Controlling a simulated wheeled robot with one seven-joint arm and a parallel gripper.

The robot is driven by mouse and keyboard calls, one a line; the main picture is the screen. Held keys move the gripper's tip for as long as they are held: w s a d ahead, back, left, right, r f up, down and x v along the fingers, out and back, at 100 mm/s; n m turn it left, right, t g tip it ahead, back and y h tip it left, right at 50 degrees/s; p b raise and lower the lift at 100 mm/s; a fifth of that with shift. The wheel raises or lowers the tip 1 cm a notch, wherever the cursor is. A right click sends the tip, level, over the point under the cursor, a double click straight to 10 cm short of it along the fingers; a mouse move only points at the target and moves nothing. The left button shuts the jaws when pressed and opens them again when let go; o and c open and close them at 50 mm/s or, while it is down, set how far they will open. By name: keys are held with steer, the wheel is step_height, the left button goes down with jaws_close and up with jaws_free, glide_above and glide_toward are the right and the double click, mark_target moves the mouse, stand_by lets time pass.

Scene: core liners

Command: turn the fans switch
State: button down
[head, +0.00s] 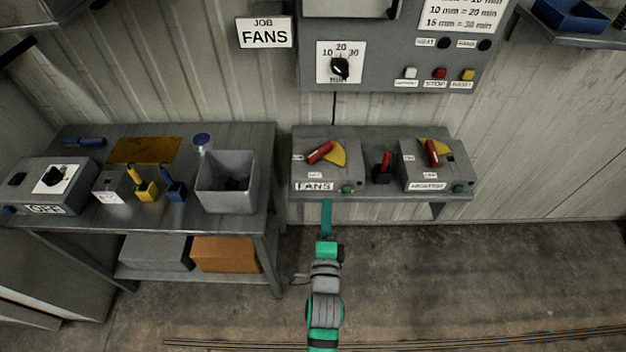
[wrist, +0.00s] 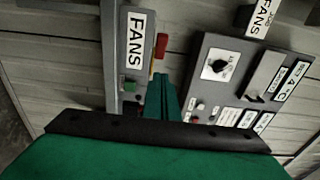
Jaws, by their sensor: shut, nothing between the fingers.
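The fans switch is a grey box (head: 325,172) labelled FANS on the right-hand bench. Its red lever (head: 320,152) lies tilted on top beside a yellow plate (head: 339,155), and a green button (head: 348,189) is on its front. In the wrist view the FANS box (wrist: 131,55) is ahead, with its red lever (wrist: 161,46) just beyond the fingertips. My gripper (head: 326,204) is shut and empty, in front of the box's front edge and below the lever in the picture; it also shows in the wrist view (wrist: 163,80). I cannot tell whether the fingers touch the box.
A HEATER switch box (head: 435,172) and a small red-handled device (head: 383,165) stand right of the fans box. The wall panel (head: 385,72) is above, with a JOB FANS sign (head: 264,32). A left bench holds a grey bin (head: 226,195). Floor at right is clear.

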glide_toward(316, 179)
step_height(316, 179, up, 3)
steer(key=w+d, duration=0.2)
steer(key=w, duration=0.6)
steer(key=shift+w+d+f, duration=0.1)
steer(key=shift+d+f, duration=0.15)
steer(key=shift+w+a, duration=0.9)
steer(key=shift+a, duration=0.15)
steer(key=shift+w+a, duration=0.25)
steer(key=shift+a, duration=0.1)
steer(key=shift+w, duration=0.15)
